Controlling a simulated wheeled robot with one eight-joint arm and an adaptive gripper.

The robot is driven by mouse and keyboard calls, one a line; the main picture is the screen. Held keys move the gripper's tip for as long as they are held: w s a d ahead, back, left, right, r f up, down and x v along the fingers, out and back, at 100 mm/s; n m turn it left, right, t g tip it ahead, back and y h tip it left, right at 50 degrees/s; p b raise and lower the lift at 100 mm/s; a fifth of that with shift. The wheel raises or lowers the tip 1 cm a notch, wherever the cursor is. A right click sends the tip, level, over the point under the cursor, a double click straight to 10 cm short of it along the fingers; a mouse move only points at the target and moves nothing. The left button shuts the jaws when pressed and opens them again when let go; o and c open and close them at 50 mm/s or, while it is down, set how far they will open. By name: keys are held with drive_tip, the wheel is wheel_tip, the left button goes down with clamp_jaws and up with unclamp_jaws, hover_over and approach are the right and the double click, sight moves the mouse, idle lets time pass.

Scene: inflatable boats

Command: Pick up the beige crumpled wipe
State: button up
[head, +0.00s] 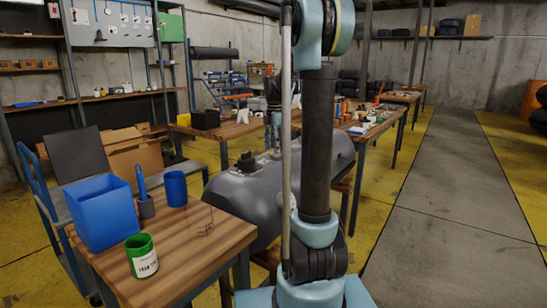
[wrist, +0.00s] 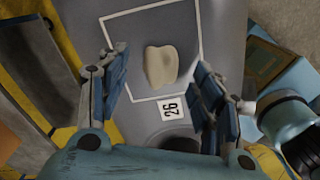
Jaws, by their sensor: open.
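The beige crumpled wipe (wrist: 160,67) lies on a grey surface (wrist: 215,25) inside a white outlined square, in the upper middle of the wrist view. My gripper (wrist: 161,60) is open, with one blue-grey finger to the left of the wipe and one to the right. Clear gaps show between both fingers and the wipe, and nothing is held. I cannot tell the height of the fingers above the surface. In the head view I cannot make out the wipe, and my arm covers the middle of the picture.
A label marked 26 (wrist: 172,108) lies below the square. In the head view, a grey inflatable boat (head: 245,200) sits behind a wooden table (head: 190,265) with a blue bin (head: 103,215), a green can (head: 141,258) and a blue cup (head: 175,188). The grey aisle (head: 450,190) at right is clear.

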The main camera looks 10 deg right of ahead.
drive_tip(key=shift+f, duration=1)
drive_tip(key=c, duration=0.8)
